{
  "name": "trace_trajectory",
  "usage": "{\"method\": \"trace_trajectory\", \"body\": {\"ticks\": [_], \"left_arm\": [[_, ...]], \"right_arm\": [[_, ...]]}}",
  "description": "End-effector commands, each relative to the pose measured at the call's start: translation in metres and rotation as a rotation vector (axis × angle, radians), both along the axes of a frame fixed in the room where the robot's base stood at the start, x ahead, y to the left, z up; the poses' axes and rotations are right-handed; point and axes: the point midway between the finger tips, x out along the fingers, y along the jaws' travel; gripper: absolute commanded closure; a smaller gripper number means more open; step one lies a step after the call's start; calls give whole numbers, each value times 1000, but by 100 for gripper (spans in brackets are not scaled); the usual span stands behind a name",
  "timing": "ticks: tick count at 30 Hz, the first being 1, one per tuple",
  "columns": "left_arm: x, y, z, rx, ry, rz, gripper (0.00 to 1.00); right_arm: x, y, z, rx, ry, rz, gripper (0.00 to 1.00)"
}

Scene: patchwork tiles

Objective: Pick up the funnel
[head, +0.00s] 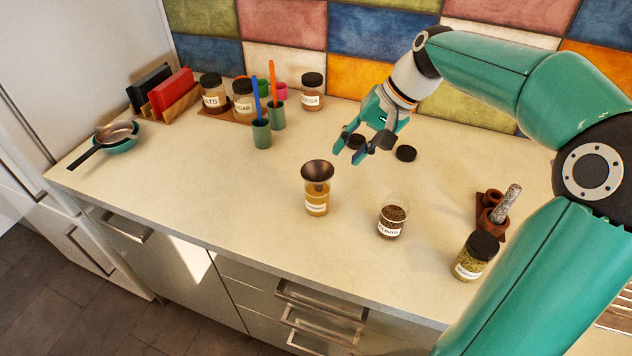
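The funnel (317,171) is dark and wide-mouthed. It sits upright in the mouth of a labelled glass jar (317,203) with yellowish contents, near the middle of the counter. Its spout is partly hidden by the jar. My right gripper (347,156) is above the counter, to the right of the funnel and a little behind it. Its fingers are apart, with nothing between them, and it does not touch the funnel. My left gripper is not in view.
An open jar of dark grains (392,218) and a lidded jar (475,256) stand right of the funnel. Black lids (405,153) lie behind. Green cups (261,133) stand back left. The left-front counter (220,195) is clear.

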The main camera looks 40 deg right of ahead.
Motion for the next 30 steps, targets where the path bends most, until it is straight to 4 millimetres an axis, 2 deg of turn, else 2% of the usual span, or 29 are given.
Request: {"method": "trace_trajectory", "body": {"ticks": [8,16,25,30], "left_arm": [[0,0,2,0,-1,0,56],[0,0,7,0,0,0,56],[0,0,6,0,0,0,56],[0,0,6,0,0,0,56]], "right_arm": [[5,7,-16,2,1,0,68],[16,21,-47,2,1,0,68],[18,22,-52,0,0,-1,68],[18,22,-52,0,0,-1,97]]}}
